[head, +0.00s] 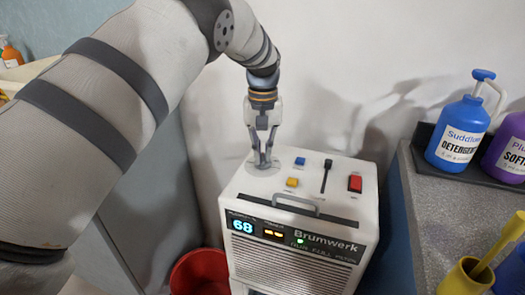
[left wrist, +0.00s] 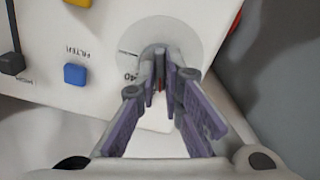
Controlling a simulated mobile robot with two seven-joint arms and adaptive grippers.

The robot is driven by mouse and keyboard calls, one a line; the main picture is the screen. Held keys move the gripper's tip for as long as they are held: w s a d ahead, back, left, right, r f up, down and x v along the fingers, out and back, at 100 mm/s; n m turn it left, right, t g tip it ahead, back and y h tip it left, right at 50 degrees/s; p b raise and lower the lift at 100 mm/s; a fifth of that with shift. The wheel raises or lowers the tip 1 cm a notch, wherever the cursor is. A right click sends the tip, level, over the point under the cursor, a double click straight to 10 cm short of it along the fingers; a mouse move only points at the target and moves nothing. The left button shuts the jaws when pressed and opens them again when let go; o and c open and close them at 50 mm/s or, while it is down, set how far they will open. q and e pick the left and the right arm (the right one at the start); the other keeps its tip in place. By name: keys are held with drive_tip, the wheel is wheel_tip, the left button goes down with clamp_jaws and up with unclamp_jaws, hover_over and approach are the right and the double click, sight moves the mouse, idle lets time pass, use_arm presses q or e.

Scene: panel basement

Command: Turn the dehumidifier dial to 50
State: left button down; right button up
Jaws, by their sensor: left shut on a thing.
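The white dehumidifier (head: 298,250), labelled Brumwerk, stands against the wall, and its display (head: 242,226) reads 68. My left gripper (head: 262,163) reaches down onto the dial at the back left of its top. In the left wrist view, my left gripper (left wrist: 165,82) is shut on the dial (left wrist: 161,56), which is mostly hidden between the fingers. A pale round scale plate (left wrist: 188,34) surrounds the dial, with "40" printed near the fingers. Other scale marks are hidden or too small to read. My right gripper is not in view.
On the machine's top are a blue button (head: 300,161), a yellow button (head: 292,182), a black slider (head: 327,175), a red switch (head: 355,183) and a carry handle (head: 296,203). A red bucket (head: 199,272) stands left; a counter (head: 440,215) with bottles is right.

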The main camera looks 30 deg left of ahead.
sight(263, 157)
use_arm(q)
drive_tip(key=shift+m, duration=1.9)
drive_tip(key=c, duration=1.7)
unclamp_jaws()
wheel_tip(263, 157, up, 12)
